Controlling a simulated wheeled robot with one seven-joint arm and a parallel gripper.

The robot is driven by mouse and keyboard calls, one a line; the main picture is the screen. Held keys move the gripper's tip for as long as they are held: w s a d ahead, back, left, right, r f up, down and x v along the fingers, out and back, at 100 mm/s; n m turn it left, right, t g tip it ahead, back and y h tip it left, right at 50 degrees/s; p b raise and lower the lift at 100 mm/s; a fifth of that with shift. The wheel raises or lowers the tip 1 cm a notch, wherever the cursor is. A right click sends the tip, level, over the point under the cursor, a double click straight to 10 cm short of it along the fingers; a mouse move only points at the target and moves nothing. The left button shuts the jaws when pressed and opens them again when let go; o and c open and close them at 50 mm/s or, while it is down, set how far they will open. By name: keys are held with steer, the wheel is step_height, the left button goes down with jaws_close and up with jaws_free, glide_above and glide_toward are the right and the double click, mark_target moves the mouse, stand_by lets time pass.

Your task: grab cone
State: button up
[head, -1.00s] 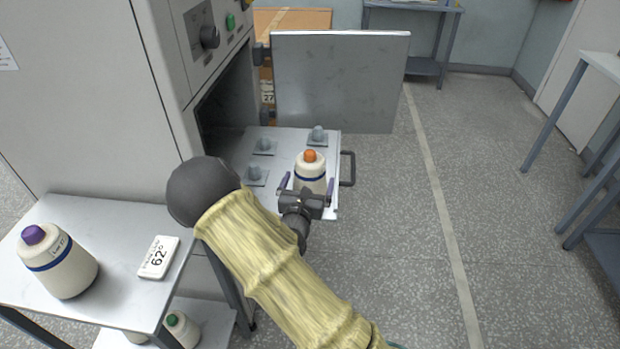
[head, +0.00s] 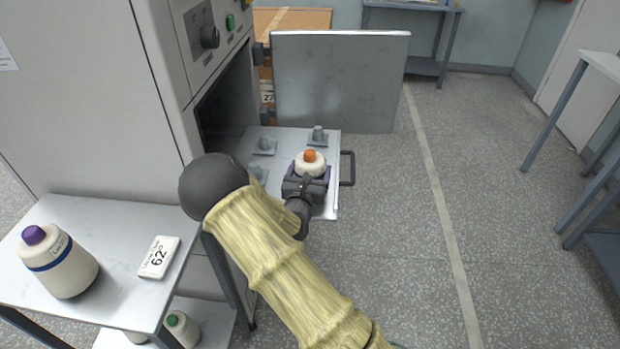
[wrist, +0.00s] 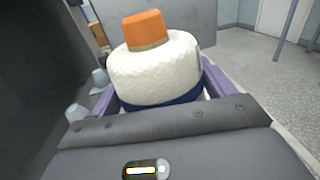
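The white cone with an orange tip (head: 311,169) stands upright at the near right of the pulled-out metal tray (head: 329,205). In the wrist view the cone (wrist: 153,78) fills the upper middle, with a dark blue band low on it. My gripper (head: 308,175) is level with the cone's lower part, its purple fingers on either side. The fingers look spread around the cone. Whether they touch it is hard to see. My gripper's body hides the cone's base from the head camera.
Grey pegs (head: 318,136) stand empty on the tray. The tray's handle (head: 347,168) juts out at right. The open cabinet door (head: 340,85) stands behind. A side table (head: 110,300) holds a purple-tipped cone (head: 62,265) and a label marked 62 (head: 159,258).

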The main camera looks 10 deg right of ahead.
mark_target(310, 151)
steer(key=c, duration=0.6)
steer(key=shift+r, duration=0.1)
step_height(310, 151, up, 10)
steer(key=shift+f+p, duration=0.1)
steer(key=shift+p, duration=0.5)
